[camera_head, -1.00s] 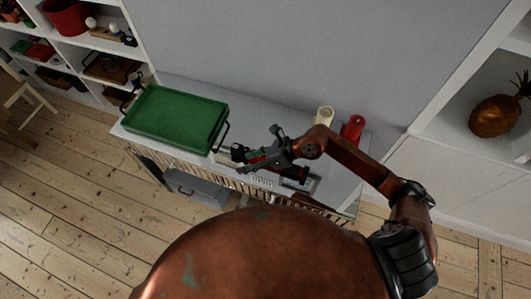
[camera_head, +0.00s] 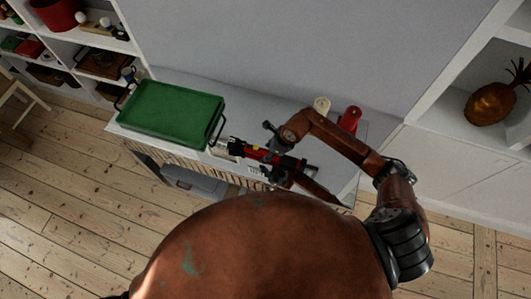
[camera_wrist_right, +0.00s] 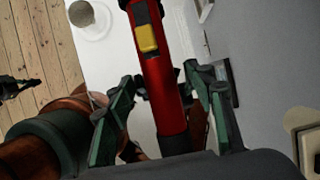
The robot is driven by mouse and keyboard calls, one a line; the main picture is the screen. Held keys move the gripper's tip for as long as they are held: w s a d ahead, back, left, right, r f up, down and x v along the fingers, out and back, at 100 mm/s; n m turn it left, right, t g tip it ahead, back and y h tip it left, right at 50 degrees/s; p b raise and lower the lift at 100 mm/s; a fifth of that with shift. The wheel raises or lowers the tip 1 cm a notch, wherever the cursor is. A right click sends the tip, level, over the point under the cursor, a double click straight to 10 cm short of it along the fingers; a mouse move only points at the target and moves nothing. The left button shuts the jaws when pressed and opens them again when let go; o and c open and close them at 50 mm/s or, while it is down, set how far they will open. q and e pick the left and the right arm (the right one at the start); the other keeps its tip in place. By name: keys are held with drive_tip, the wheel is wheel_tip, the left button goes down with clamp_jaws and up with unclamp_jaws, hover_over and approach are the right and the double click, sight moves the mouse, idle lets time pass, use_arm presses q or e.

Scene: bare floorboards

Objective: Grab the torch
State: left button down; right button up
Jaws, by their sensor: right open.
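The torch (camera_head: 262,154) is red and black with a yellow button, and lies near the front edge of the white table. In the right wrist view the torch (camera_wrist_right: 160,75) runs lengthwise between the fingers. My right gripper (camera_head: 271,152) is open, with one finger on each side of the torch body. In the wrist view the right gripper (camera_wrist_right: 165,85) shows gaps between its fingers and the torch. Part of the torch's rear end is hidden by the gripper.
A green tray (camera_head: 172,113) with dark handles stands left of the torch on the table (camera_head: 245,100). A cream cup (camera_head: 322,104) and a red container (camera_head: 350,118) stand behind my right arm, near the wall. Shelves flank the table.

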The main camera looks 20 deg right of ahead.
drive_tip(key=shift+f, duration=0.1)
drive_tip(key=shift+c, duration=0.2)
clamp_jaws()
idle(0.4)
